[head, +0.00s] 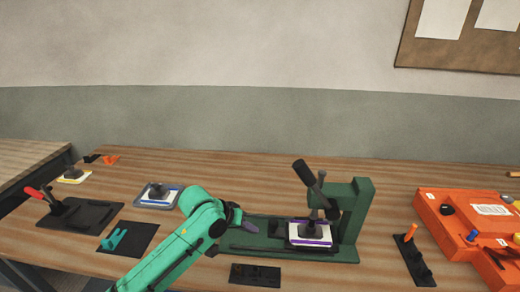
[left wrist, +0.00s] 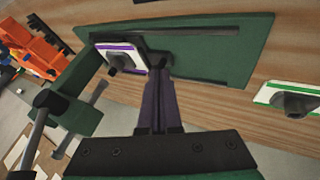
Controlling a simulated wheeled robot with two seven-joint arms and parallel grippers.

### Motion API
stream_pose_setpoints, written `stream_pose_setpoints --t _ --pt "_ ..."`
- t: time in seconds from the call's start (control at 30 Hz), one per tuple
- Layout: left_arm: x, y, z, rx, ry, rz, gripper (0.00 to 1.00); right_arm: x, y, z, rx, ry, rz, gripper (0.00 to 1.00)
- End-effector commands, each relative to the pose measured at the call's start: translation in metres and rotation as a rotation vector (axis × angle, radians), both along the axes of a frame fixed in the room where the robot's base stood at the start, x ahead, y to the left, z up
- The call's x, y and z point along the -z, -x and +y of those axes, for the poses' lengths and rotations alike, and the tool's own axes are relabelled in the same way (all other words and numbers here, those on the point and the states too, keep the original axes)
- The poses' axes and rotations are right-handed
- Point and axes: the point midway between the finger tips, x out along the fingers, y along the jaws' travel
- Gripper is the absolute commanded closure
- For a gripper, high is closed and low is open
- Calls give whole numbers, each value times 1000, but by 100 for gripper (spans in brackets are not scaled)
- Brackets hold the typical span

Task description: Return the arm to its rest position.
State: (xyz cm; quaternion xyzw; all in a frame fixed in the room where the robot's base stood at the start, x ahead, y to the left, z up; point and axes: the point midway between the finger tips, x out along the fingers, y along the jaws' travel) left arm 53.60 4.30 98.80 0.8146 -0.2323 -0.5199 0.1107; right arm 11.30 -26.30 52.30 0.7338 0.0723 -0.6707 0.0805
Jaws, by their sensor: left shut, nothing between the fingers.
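My left arm (head: 180,246) is teal and comes in from the lower left in the head view. Its gripper (head: 246,222) is over the left part of the green press base. In the left wrist view the two dark purple fingers (left wrist: 158,84) are together, with nothing between them. My right gripper is in neither view.
The green press (head: 352,215) with a black lever stands right of my gripper. It holds a white, purple-edged mould (head: 310,243), also seen in the left wrist view (left wrist: 134,49). Orange cases (head: 456,238) lie at right; a red-handled clamp (head: 37,193) stands at left.

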Motion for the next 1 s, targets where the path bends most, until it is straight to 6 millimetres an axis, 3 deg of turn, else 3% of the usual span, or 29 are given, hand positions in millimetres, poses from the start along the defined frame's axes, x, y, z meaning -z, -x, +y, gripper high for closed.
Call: stream_pose_setpoints --t 0.17,0.5,0.83,1.0 --pt "30 45 0 56 -29 -34 100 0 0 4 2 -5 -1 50" --pt "76 143 97 -15 -257 -42 100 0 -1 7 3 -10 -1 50" --pt "89 231 186 -90 -495 80 100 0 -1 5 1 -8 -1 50" --pt "142 222 186 -78 -505 105 100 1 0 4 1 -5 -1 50"
